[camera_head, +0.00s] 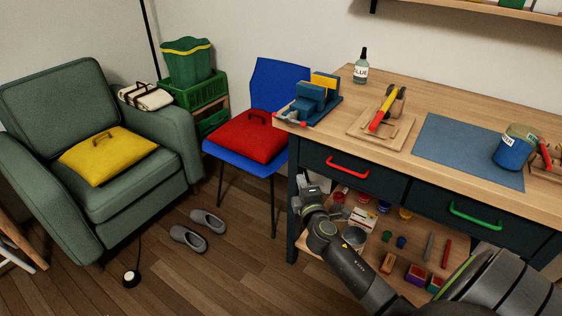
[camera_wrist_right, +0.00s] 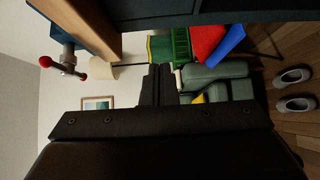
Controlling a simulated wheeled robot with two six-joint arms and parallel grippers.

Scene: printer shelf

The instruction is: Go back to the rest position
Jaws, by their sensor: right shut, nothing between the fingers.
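My right gripper (camera_head: 309,183) is shut and empty. In the head view it is beside the left front leg of the workbench (camera_head: 292,212), just below the height of the drawer with the red handle (camera_head: 347,167). My right arm reaches up to it from the bottom right, in front of the lower shelf. In the right wrist view its closed fingers (camera_wrist_right: 158,85) stand dark in the middle, with nothing between them. My left gripper and arm are in neither view.
The lower shelf (camera_head: 385,228) carries several small jars, blocks and tools beside my right arm. A blue chair (camera_head: 282,78) with a red cushion (camera_head: 246,137) stands left of the bench. A green armchair (camera_head: 120,205) stands farther left. Grey slippers (camera_head: 188,238) lie on otherwise open floor.

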